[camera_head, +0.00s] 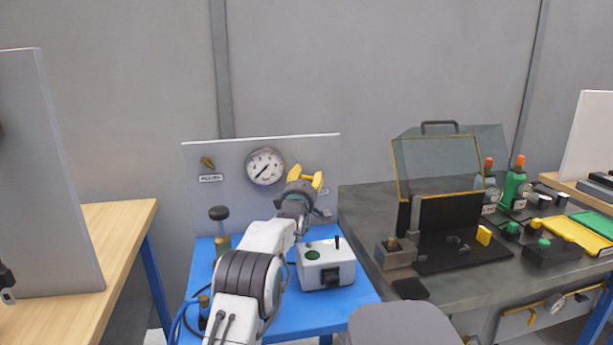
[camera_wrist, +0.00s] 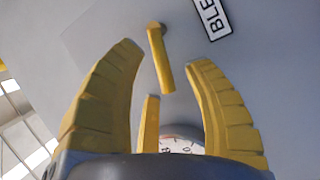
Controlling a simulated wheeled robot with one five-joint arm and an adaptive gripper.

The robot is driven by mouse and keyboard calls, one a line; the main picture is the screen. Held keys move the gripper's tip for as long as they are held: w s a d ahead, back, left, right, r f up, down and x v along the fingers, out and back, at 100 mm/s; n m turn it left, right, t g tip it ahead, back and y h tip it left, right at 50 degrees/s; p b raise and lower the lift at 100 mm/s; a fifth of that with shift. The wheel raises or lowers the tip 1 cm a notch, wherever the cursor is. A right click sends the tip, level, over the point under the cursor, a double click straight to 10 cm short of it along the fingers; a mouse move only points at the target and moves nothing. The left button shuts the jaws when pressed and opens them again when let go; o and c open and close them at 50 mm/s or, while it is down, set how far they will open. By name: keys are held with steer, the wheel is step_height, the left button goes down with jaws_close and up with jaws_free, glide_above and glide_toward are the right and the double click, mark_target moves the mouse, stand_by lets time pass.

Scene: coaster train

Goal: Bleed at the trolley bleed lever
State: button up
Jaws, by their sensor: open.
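The bleed lever (camera_wrist: 160,58) is a yellow handle on the grey panel, beside a label (camera_wrist: 212,17) of which I read "BLE". In the wrist view it lies beyond and between my open fingertips, its free end towards the gauge. I cannot tell that anything touches it. In the head view my gripper (camera_head: 306,176) is in front of the panel (camera_head: 225,215), right of the gauge (camera_head: 265,166), and hides this lever. The gripper is open and empty; it also shows in the wrist view (camera_wrist: 165,62). Blue trolley top (camera_head: 350,297) lies below.
A dark-knobbed post (camera_head: 219,216) and a white control box (camera_head: 326,266) stand on the trolley. A grey bench (camera_head: 365,212) with a lidded case is at right, a wooden table (camera_head: 110,225) at left.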

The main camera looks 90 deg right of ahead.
steer(key=shift+d, duration=0.35)
steer(key=shift+s, duration=0.1)
